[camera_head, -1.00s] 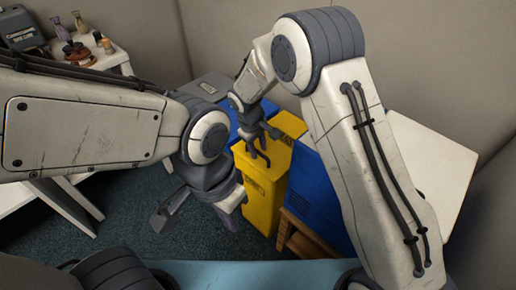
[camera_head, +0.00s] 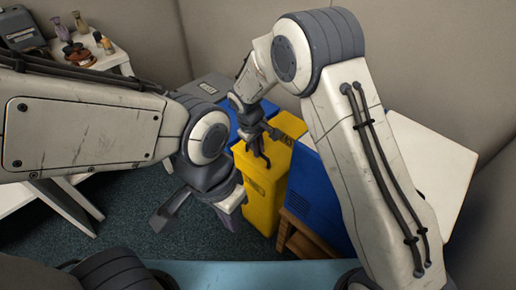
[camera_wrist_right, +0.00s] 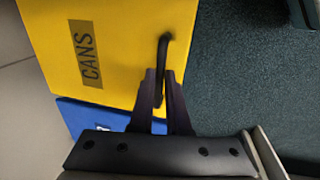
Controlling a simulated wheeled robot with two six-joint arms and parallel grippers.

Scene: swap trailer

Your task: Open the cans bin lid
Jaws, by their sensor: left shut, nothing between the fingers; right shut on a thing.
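The cans bin is the yellow bin (camera_head: 262,196). Its yellow lid (camera_wrist_right: 120,25) carries a dark "CANS" label (camera_wrist_right: 88,54) and looks closed. A black bar handle (camera_wrist_right: 164,48) stands near the lid's edge. My right gripper (camera_wrist_right: 160,82) is shut on this handle; in the head view the right gripper (camera_head: 262,157) is over the bin's top, and its fingers hide part of the handle. My left gripper (camera_head: 232,203) is shut and empty, lower and in front of the yellow bin, apart from it.
A blue bin (camera_head: 313,195) stands to the right of the yellow one, and another blue bin (camera_wrist_right: 92,117) adjoins its other side. A grey bin (camera_head: 207,85) is behind. A white table (camera_head: 121,68) with small items stands at the back left. Dark carpet (camera_head: 190,240) is clear.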

